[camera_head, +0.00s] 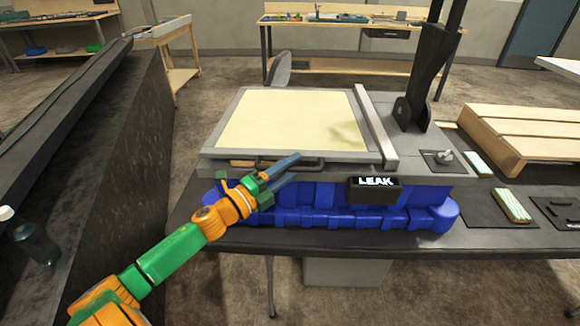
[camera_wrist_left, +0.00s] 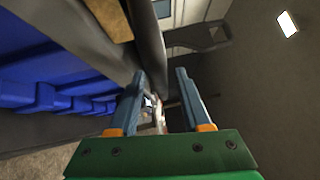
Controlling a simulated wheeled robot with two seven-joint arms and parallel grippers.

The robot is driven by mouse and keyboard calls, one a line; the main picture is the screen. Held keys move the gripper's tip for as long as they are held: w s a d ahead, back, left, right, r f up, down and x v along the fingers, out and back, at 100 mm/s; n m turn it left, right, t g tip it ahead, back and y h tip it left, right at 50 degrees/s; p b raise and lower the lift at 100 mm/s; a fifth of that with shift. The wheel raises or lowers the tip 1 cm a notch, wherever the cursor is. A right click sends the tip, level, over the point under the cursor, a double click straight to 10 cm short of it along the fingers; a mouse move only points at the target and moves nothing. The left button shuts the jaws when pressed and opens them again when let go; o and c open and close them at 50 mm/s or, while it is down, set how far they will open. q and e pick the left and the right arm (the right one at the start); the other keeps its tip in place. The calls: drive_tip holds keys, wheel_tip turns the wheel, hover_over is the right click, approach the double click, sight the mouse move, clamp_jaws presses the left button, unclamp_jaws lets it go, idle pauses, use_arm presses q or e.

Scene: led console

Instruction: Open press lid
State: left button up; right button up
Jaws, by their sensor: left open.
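The press lid (camera_head: 290,118) is a flat grey frame with a pale yellow panel. It lies level on the press with its blue base (camera_head: 330,205). A dark bar handle (camera_head: 313,164) runs along its front edge. My left gripper (camera_head: 293,168) is open at the front edge, its fingers overlapping the handle in the head view. In the left wrist view, a dark bar (camera_wrist_left: 151,45), apparently the handle, runs toward the gap between the fingers of the gripper (camera_wrist_left: 160,75). Whether they touch it, I cannot tell. My right gripper is not in view.
A display reading LEAK (camera_head: 374,190) sits on the press front. A dark upright arm (camera_head: 430,65) stands at its back right. A wooden slatted rack (camera_head: 530,130) and a sponge-like block (camera_head: 512,206) lie to the right.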

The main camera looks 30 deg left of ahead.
use_arm(q)
drive_tip(key=shift+d, duration=0.2)
clamp_jaws()
idle(1.2)
